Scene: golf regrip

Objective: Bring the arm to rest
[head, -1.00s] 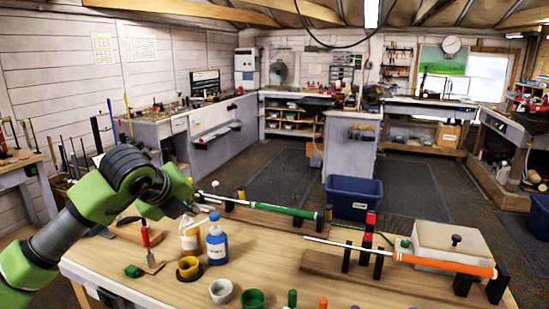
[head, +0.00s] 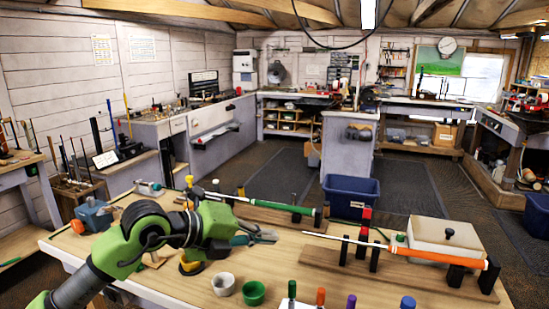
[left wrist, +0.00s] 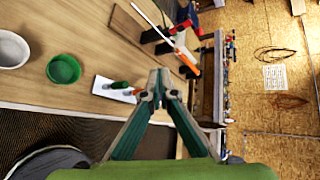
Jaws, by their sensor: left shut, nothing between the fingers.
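My left gripper (head: 270,237) is shut and empty, held above the workbench (head: 205,290) with its fingers pointing right. It also shows in the left wrist view (left wrist: 160,76), with the fingertips together. A club with a green grip (head: 290,208) lies in black supports behind the gripper. A club with an orange grip (head: 445,259) lies in supports on a wooden board to the right, apart from the fingers. That orange grip also shows in the left wrist view (left wrist: 187,61). My right gripper is not in view.
A white cup (head: 223,285) and a green cup (head: 254,293) stand in front of the gripper. Several coloured-handled tools line the front edge. A yellow cup (head: 191,266) is partly hidden by my arm. A blue vise (head: 94,214) is at left, a pale box (head: 440,240) at right.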

